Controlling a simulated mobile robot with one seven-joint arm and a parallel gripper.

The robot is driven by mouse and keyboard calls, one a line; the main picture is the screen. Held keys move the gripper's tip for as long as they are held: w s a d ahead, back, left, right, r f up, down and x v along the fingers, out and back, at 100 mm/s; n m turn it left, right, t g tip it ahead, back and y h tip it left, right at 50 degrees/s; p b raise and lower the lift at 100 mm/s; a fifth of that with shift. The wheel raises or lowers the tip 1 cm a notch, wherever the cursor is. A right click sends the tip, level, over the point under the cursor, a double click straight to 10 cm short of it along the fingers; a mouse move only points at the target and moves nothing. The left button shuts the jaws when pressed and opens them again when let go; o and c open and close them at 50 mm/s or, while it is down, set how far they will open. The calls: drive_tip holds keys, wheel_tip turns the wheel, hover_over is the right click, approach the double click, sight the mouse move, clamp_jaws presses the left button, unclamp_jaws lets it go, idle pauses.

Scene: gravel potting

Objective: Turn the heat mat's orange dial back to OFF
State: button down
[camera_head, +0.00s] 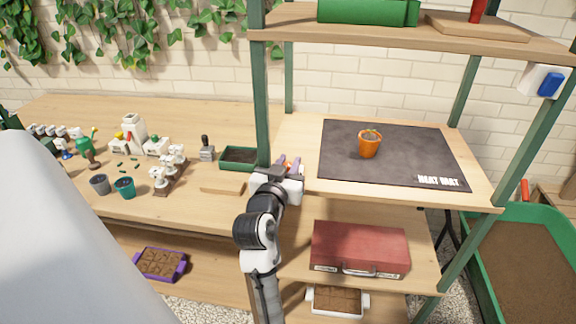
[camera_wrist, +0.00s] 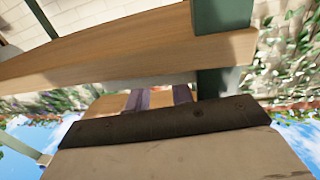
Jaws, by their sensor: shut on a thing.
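The dark heat mat (camera_head: 420,160) lies flat on the middle shelf of the green-framed rack, with white lettering at its front right corner. My gripper (camera_head: 289,163) is at the left front edge of that shelf, beside the green post. Its two purple fingers are shut on a small orange piece (camera_head: 289,166), the dial, which is mostly hidden by the fingers and wrist. In the wrist view my gripper (camera_wrist: 161,97) shows its fingers below a wooden board edge. The dial's markings and pointer cannot be read.
An orange pot (camera_head: 369,147) with a small plant stands on the mat. The rack's green post (camera_head: 262,100) rises close to my gripper. A red case (camera_head: 360,249) lies on the shelf below. A green tray (camera_head: 239,158) and small pots are on the bench at left.

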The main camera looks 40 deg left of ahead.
drive_tip(key=c, duration=1.5)
unclamp_jaws()
drive_tip(key=shift+c, duration=0.2)
drive_tip(key=shift+n+y+p, duration=0.3)
drive_tip(key=shift+y+p, duration=0.1)
drive_tip(key=shift+p, duration=0.05)
